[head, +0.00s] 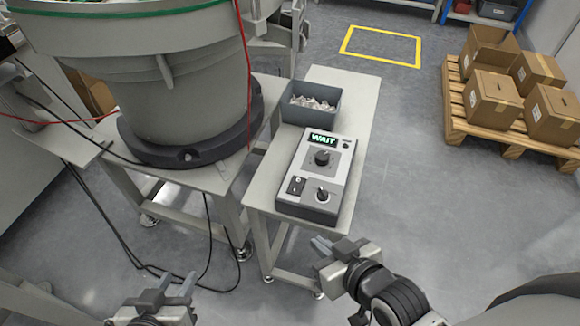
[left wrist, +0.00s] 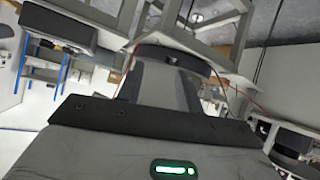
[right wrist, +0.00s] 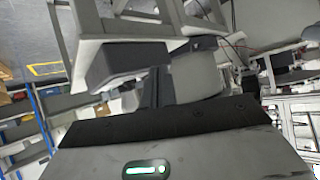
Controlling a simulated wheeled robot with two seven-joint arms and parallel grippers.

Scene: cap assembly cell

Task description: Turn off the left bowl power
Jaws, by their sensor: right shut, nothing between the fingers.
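A grey control box (head: 313,188) lies on a narrow light stand (head: 352,150). Its green-lit display (head: 322,139) reads WAIT. Below the display is a dark round knob (head: 322,157); near the front edge are a black rocker switch (head: 296,185) and another dark control with a light lever (head: 322,195). The rocker's position is too small to tell. A large grey bowl feeder (head: 190,90) stands left of the box. My right gripper (head: 321,244) is shut and empty, in front of the box and apart from it. My left gripper (head: 177,284) is open and empty, low at the bottom left.
A grey bin (head: 288,110) of small light parts sits behind the control box. Cables hang from the feeder's table (head: 210,178) towards the floor. Cardboard boxes (head: 493,97) stand on a pallet (head: 456,125) at the right. The floor right of the stand is clear.

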